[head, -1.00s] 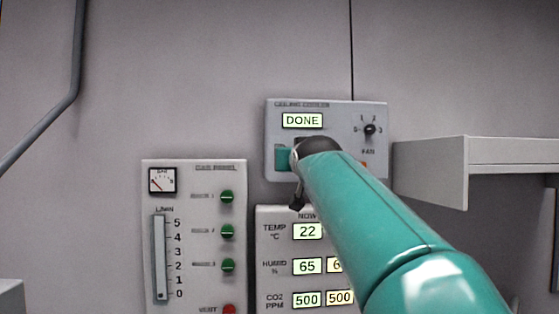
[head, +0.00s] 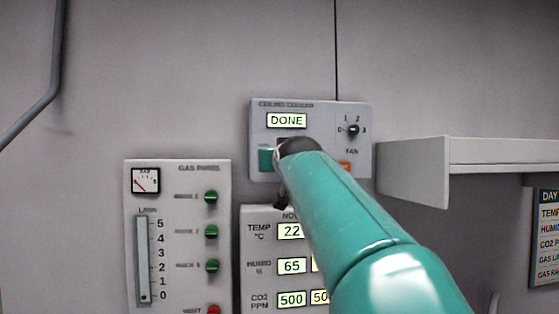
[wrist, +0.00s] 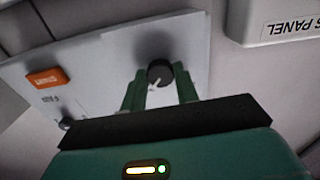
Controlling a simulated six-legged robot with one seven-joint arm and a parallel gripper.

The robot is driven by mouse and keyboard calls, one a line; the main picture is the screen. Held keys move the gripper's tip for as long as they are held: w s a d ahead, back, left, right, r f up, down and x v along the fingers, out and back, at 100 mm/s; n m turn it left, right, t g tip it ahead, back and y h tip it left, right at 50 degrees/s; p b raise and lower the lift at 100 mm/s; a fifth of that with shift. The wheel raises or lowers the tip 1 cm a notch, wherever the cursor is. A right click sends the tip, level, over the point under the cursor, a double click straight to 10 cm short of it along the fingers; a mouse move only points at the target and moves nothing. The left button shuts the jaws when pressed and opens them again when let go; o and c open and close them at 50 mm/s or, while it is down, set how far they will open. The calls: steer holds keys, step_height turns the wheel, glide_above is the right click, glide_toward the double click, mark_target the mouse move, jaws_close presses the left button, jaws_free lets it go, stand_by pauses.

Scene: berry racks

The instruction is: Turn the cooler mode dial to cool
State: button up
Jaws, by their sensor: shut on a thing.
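The ceiling cooler panel (head: 311,107) is a grey box on the wall, with a lit display (head: 286,121) that reads DONE. In the wrist view the black mode dial (wrist: 160,72) with a white pointer mark sits between the two green fingers of my gripper (wrist: 160,90), which is shut on it. The dial's labels cannot be read, so its setting cannot be told. In the head view my teal arm and dark wrist hide the dial and my fingertips.
The fan knob (head: 352,130) and an orange button (head: 345,167) are right of my wrist; the button also shows in the wrist view (wrist: 47,78). The gas panel (head: 178,235) and a readout panel (head: 262,214) are below. A white shelf (head: 412,174) juts out at right.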

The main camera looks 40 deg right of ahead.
steer(key=n, duration=1.7)
steer(key=shift+r, duration=0.1)
steer(key=shift+n, duration=0.4)
steer(key=o, duration=1)
steer(key=shift+s, duration=0.15)
